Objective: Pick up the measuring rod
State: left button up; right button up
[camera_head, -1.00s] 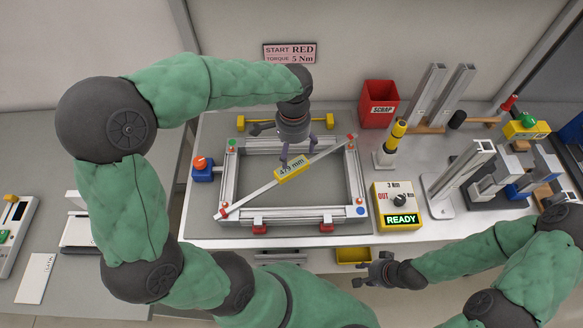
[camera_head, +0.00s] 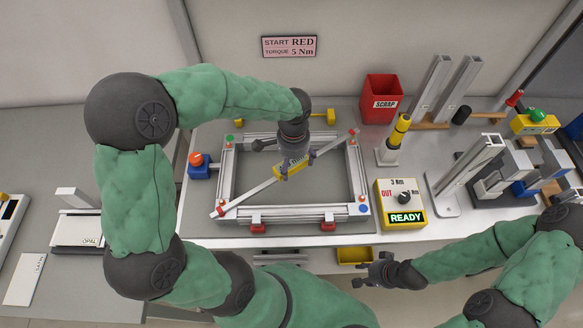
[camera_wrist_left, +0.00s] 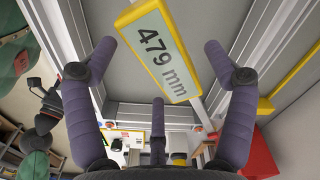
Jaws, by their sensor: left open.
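The measuring rod (camera_head: 250,193) is a thin silver bar with red ends. It lies diagonally across the rectangular metal frame (camera_head: 226,178). Its yellow display box, reading 479 mm, is partly hidden by my left gripper in the head view; it shows clearly in the left wrist view (camera_wrist_left: 160,48). My left gripper (camera_head: 297,162) is open right over the box, with fingers spread to either side of it. Whether they touch the box cannot be told. My right gripper (camera_head: 377,272) is low, in front of the table edge, away from the rod; its fingers are too small to judge.
A yellow torque box (camera_head: 399,202) showing READY stands right of the frame. A yellow-topped tool (camera_head: 400,130) stands upright behind it. A red scrap bin (camera_head: 381,100) is at the back. Metal profiles and fixtures crowd the right side. A sign (camera_head: 289,47) hangs on the wall.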

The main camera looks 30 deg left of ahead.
pick_arm(q)
notch_tip(320, 180, down, 3)
jog(key=shift+r, duration=0.2)
jog(key=shift+c, duration=0.3)
jog(key=shift+r, duration=0.1)
jog(key=c, duration=1.6)
